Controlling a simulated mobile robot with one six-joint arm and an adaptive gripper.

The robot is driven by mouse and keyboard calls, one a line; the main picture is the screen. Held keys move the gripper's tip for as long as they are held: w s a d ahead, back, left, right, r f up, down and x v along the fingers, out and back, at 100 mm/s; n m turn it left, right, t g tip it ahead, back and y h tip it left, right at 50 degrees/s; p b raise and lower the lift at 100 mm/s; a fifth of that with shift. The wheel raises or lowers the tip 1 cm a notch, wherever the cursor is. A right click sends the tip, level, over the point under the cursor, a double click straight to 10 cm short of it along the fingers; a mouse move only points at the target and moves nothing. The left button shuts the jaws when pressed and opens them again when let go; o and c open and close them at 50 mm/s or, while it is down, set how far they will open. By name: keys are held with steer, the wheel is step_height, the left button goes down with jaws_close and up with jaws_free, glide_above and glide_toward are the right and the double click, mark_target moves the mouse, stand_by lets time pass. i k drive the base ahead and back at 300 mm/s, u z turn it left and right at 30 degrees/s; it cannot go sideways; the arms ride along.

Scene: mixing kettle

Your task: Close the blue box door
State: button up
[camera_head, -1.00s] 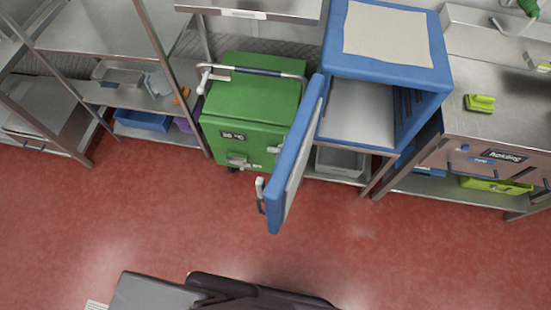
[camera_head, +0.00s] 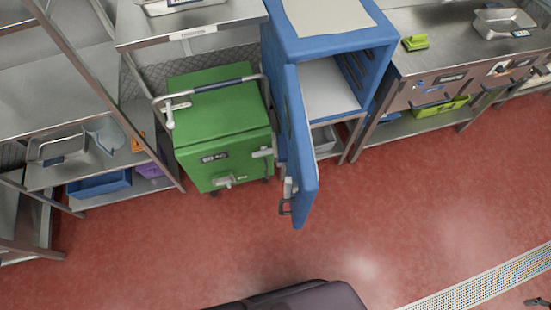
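The blue box (camera_head: 277,95) stands on a metal stand at the upper middle, with a light sheet (camera_head: 322,12) on its top. Its blue door (camera_head: 299,150) is hinged at the left front edge and stands wide open, sticking out toward me over the red floor. The door handle (camera_head: 287,196) is on the door's left face near its free end. The box's inside (camera_head: 328,88) looks empty where I can see it; the door hides part of it. My gripper is not clearly in view; a dark part of my own body shows at the bottom edge.
A green wheeled cart (camera_head: 222,132) stands just left of the open door. Metal shelving (camera_head: 70,75) is at the left. A steel counter (camera_head: 455,55) with a green brush (camera_head: 415,42) is at the right. The red floor (camera_head: 200,245) in front is clear; a drain grate (camera_head: 490,280) lies at the lower right.

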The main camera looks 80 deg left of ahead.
mark_target(294, 146)
steer(key=k, duration=1.75)
steer(key=u, duration=1.5)
steer(key=i, duration=1)
